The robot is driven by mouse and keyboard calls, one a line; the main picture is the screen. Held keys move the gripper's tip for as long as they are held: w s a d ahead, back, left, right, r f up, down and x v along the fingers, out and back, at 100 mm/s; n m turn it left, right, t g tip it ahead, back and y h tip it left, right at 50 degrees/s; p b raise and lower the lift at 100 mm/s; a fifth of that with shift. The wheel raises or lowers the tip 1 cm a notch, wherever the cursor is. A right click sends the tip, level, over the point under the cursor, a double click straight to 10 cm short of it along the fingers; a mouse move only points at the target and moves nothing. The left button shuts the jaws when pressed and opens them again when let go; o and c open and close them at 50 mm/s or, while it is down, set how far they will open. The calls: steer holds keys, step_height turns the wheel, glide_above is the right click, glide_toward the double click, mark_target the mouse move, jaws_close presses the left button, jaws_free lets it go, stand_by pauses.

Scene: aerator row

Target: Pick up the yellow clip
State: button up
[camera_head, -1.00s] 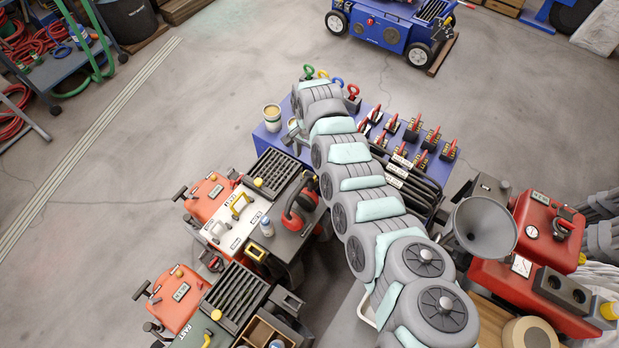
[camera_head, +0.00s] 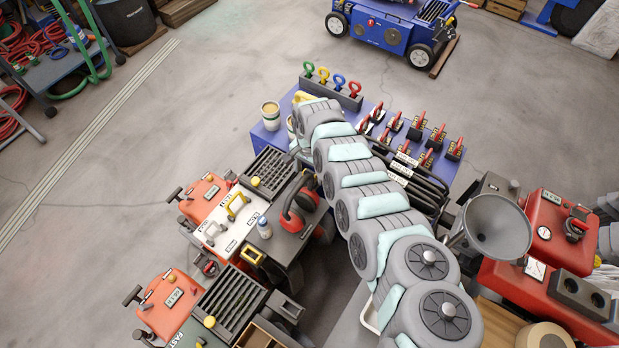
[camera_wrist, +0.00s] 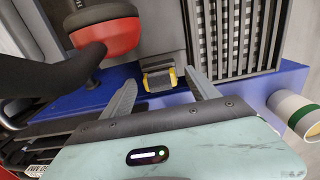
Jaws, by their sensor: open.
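In the wrist view a small yellow clip (camera_wrist: 148,83) with a grey middle sits at the edge of a grey machine, above a blue surface. It lies between the red earmuffs and the slatted grille. My gripper (camera_wrist: 160,78) is open, with one finger at each side of the clip as seen from the wrist. I see nothing held; I cannot tell how far in depth the fingers are from the clip. In the head view my arm covers my gripper, and I cannot make out this clip. A similar yellow-and-black clip (camera_head: 252,256) shows on the machine's near side.
Red earmuffs (camera_wrist: 108,38) stand close left of the clip and a slatted grille (camera_wrist: 235,38) close right. A white-and-green cup (camera_wrist: 290,112) is near the right finger. A rack of coloured rings (camera_head: 333,93) and red-handled items (camera_head: 418,127) stand on the blue table.

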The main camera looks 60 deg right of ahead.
steer(key=c, duration=1.4)
steer(key=shift+r, duration=0.1)
steer(key=shift+c, duration=0.2)
